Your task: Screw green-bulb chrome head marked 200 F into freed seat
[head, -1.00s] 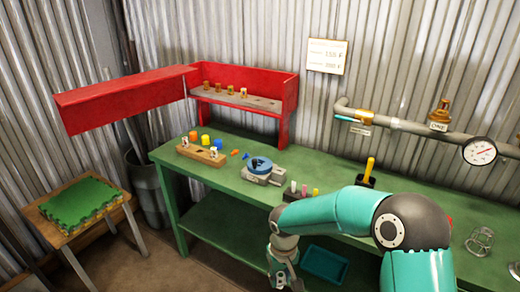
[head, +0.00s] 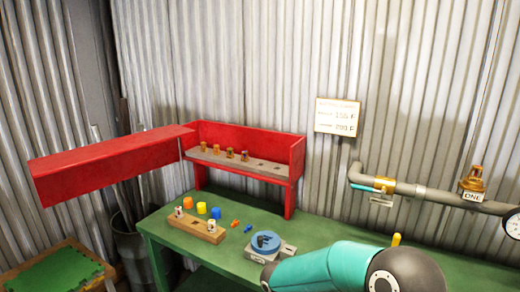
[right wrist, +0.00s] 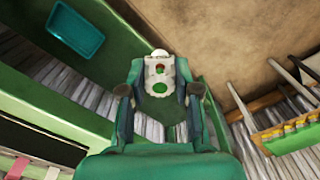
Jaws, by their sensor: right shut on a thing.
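In the right wrist view my right gripper (right wrist: 160,90) is shut on a pale metallic head (right wrist: 160,66) with a green bulb showing in it. Its marking is too small to read. My right gripper is out of the head view, where only my teal right arm shows at the bottom. A grey pipe (head: 424,192) runs along the wall with an orange-brass fitting (head: 384,184) near its left end. A brass bell-shaped part tagged ONE (head: 472,184) stands on the pipe. I cannot tell which spot is the freed seat. My left gripper is not in view.
The green bench (head: 160,227) carries a wooden block (head: 194,228) with two heads, orange, yellow and blue caps, and a blue round vise (head: 265,243). A red shelf (head: 295,155) holds several heads. A wall sign (head: 338,116) hangs above. A teal tray (right wrist: 76,28) lies below.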

